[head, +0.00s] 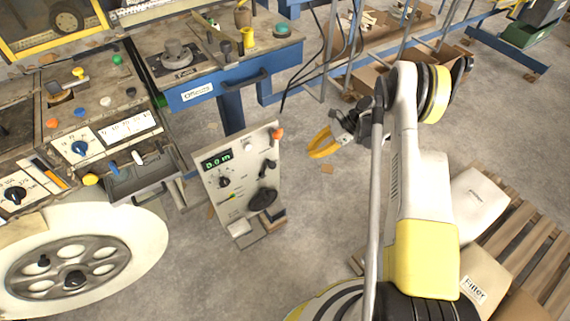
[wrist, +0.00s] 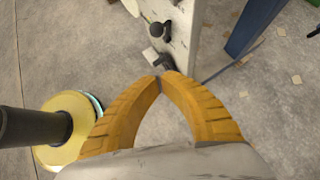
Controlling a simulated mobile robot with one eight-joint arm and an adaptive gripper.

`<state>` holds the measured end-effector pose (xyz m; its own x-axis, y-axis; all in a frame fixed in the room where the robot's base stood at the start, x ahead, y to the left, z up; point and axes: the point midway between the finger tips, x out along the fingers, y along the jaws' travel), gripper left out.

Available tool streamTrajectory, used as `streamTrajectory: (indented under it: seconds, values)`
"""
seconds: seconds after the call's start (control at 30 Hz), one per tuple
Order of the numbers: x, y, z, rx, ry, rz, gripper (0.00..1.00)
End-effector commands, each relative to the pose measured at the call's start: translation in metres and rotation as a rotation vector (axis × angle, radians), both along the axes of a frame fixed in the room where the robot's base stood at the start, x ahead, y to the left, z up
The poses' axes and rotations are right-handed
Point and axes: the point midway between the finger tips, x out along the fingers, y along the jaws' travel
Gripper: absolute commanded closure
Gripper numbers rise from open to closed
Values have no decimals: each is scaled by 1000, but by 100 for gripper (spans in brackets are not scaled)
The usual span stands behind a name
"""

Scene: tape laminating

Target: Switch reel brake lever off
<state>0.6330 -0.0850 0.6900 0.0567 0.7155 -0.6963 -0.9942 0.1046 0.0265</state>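A white upright control panel (head: 238,180) stands mid-floor with a green readout, dials and levers. An orange-tipped lever (head: 277,134) sticks out at its upper right edge. A black-knobbed lever (head: 265,170) is below it, and a black handwheel (head: 263,199) is lower still. I cannot tell which one is the reel brake lever. My gripper (head: 314,150), with yellow fingers, is right of the panel and apart from it. In the wrist view its fingertips (wrist: 160,78) meet with nothing between them. The panel's edge (wrist: 185,30) and a black knob (wrist: 156,29) show beyond them.
A blue-framed bench (head: 225,85) stands behind the panel, and a console (head: 100,125) with knobs and dials is on the left. A large white reel (head: 130,240) is below the console. A pallet (head: 525,225) with sacks is on the right.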

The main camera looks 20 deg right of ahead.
Motion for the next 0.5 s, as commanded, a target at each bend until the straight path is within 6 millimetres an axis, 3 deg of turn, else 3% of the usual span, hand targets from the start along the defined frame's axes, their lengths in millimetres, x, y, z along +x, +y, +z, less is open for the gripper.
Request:
streamTrajectory:
  seconds: [0.13,0.5]
  values:
    - [-4,-10,-4,90,-32,-1,100]
    - [-5,-10,-4,104,-38,1,100]
